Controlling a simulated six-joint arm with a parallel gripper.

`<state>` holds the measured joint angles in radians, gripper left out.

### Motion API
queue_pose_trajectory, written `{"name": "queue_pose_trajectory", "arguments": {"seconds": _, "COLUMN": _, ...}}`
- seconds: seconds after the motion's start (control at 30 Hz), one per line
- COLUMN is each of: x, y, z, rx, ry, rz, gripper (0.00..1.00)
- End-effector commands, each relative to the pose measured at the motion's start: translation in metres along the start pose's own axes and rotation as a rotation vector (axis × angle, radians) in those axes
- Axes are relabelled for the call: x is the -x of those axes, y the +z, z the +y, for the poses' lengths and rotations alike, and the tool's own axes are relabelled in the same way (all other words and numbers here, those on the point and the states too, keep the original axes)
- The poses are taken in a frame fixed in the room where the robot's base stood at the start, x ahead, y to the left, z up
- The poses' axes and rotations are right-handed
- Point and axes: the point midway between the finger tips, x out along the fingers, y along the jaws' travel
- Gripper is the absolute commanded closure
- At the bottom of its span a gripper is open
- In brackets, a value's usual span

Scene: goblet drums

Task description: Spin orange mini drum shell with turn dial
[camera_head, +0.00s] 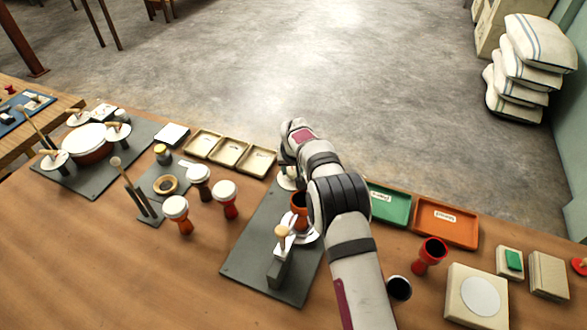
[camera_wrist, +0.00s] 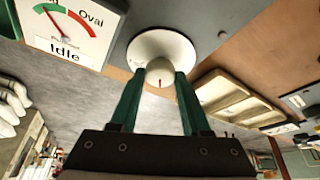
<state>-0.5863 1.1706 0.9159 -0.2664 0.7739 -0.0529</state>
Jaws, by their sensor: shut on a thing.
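The orange mini drum shell (camera_head: 299,218) stands upright on the dark grey mat, partly hidden by my arm in the head view. My gripper (camera_wrist: 160,76) is shut on the pale round knob of a white turn dial (camera_wrist: 146,45); its two green fingers sit on either side of the knob. In the head view, the white dial (camera_head: 286,184) shows just behind the shell, largely covered by my wrist. A gauge panel (camera_wrist: 68,44) in the wrist view reads "Oval" and "Idle", with its needle towards the upper left. The shell is not identifiable in the wrist view.
A wooden knob (camera_head: 282,231) on a grey stand (camera_head: 279,268) is in front of the shell. Red goblet drums (camera_head: 178,214) stand left of the mat (camera_head: 241,265). Three beige trays (camera_head: 258,161), a green tray (camera_head: 390,205) and an orange tray (camera_head: 445,224) line the back edge.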

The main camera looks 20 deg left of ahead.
Motion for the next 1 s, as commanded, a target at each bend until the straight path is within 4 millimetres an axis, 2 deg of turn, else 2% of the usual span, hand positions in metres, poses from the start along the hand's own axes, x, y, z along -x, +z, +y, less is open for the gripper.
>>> {"name": "queue_pose_trajectory", "arguments": {"seconds": 0.6, "x": -0.0008, "y": -0.0015, "z": -0.0040, "rx": -0.512, "ry": 0.212, "rz": 0.003, "gripper": 1.00}}
{"name": "queue_pose_trajectory", "arguments": {"seconds": 1.0, "x": -0.0007, "y": -0.0020, "z": -0.0040, "rx": -0.677, "ry": 0.279, "rz": 0.003, "gripper": 1.00}}
